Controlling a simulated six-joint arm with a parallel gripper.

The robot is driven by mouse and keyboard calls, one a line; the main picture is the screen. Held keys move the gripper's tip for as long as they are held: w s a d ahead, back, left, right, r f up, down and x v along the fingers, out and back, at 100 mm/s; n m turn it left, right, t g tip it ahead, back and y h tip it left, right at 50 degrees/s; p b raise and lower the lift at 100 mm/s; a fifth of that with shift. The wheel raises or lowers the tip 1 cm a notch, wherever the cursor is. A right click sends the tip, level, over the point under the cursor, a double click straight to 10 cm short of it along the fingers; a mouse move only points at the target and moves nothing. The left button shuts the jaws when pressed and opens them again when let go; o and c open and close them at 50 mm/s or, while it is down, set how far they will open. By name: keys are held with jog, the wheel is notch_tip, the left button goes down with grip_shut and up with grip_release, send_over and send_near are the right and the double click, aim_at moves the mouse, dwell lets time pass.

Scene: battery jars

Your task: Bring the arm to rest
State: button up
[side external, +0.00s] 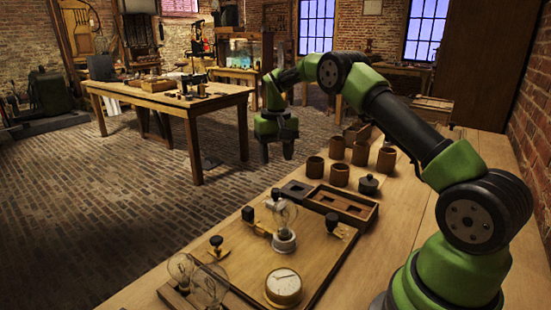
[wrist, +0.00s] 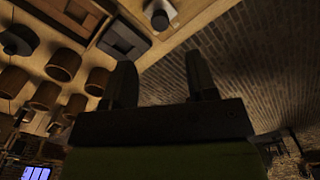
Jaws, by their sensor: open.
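My gripper (side external: 276,150) hangs at the end of my green and black arm, pointing down, in the air beyond the far left edge of the workbench in the side view. Its fingers are apart with nothing between them. In the wrist view my gripper (wrist: 160,80) shows two dark fingers, spread and empty, with the brick floor and the bench edge behind them. It touches nothing that I can see.
Several brown jars (side external: 340,174) and a dark lidded jar (side external: 369,184) stand on the bench. A wooden tray (side external: 345,207) lies in front of them. A board with a bulb (side external: 283,225) and a dial (side external: 284,286) is nearer. Another table (side external: 170,98) stands behind; open brick floor (side external: 110,190) lies left.

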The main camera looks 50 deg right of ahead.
jog(key=s+a+r+t, duration=0.1)
jog(key=s+a+r, duration=0.2)
jog(key=a+r, duration=0.15)
jog(key=s+a+r+n+t, duration=0.1)
jog(key=s+a+r, duration=0.15)
jog(key=r, duration=0.35)
jog(key=s+a+r+t, duration=0.1)
jog(key=s+a+r, duration=0.1)
jog(key=a+r, duration=0.25)
jog(key=s+a+t+y, duration=0.1)
jog(key=s+a+t, duration=0.1)
jog(key=s, duration=0.7)
jog(key=s+a+r+n+t+y, duration=0.1)
jog(key=s+a+t, duration=0.1)
jog(key=s+a, duration=0.3)
jog(key=s, duration=0.4)
jog(key=shift+a+n, duration=0.3)
jog(key=shift+o, duration=0.4)
